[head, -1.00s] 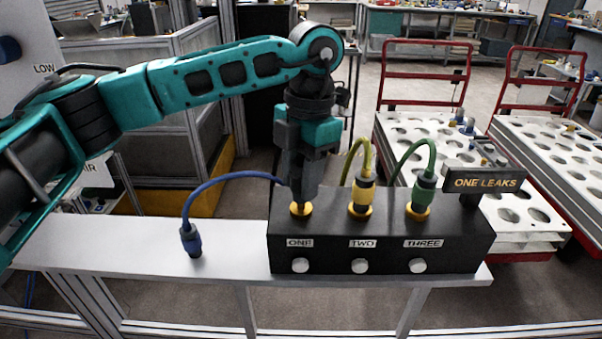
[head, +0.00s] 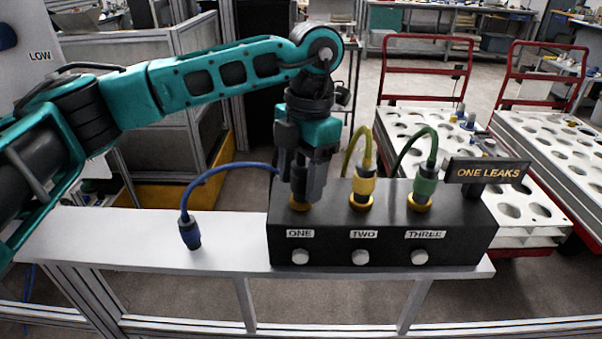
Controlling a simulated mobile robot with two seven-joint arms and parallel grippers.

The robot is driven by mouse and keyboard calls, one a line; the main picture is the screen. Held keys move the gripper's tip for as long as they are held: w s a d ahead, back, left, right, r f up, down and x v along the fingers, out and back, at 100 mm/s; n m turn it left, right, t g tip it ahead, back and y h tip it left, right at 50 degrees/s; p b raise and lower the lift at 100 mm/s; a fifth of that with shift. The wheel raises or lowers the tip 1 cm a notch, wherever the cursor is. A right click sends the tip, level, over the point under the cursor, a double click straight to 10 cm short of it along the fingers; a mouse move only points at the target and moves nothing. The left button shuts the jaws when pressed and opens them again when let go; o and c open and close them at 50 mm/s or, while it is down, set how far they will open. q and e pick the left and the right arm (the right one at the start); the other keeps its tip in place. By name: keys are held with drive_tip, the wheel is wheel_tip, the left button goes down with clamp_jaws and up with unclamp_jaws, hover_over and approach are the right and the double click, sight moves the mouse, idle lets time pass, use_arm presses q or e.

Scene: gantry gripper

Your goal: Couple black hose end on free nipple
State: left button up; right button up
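My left gripper (head: 302,182) points down over the port labelled ONE on the black manifold (head: 390,247). Its fingers appear spread around a dark cylindrical piece, which looks like the black hose end (head: 299,187). This piece stands upright over the gold ring (head: 299,206) of port ONE; the fingers partly hide it, and I cannot tell whether it is fully seated. Port TWO carries a yellow hose end (head: 364,184) and port THREE a green one (head: 425,187). A blue hose end (head: 190,234) stands apart on the bench. My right gripper is not in view.
The white bench (head: 130,237) is clear left of the manifold, apart from the blue hose arching towards the manifold. A sign (head: 487,171) reading ONE LEAKS stands at the manifold's right end. White trolleys (head: 520,205) with red handles stand behind.

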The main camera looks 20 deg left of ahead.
use_arm(q)
drive_tip(key=shift+o, duration=0.6)
wheel_tip(320, 180, up, 13)
drive_tip(key=w+p, duration=0.1)
drive_tip(key=shift+w+d, duration=0.15)
drive_tip(key=shift+d, duration=0.3)
drive_tip(key=shift+f, duration=0.15)
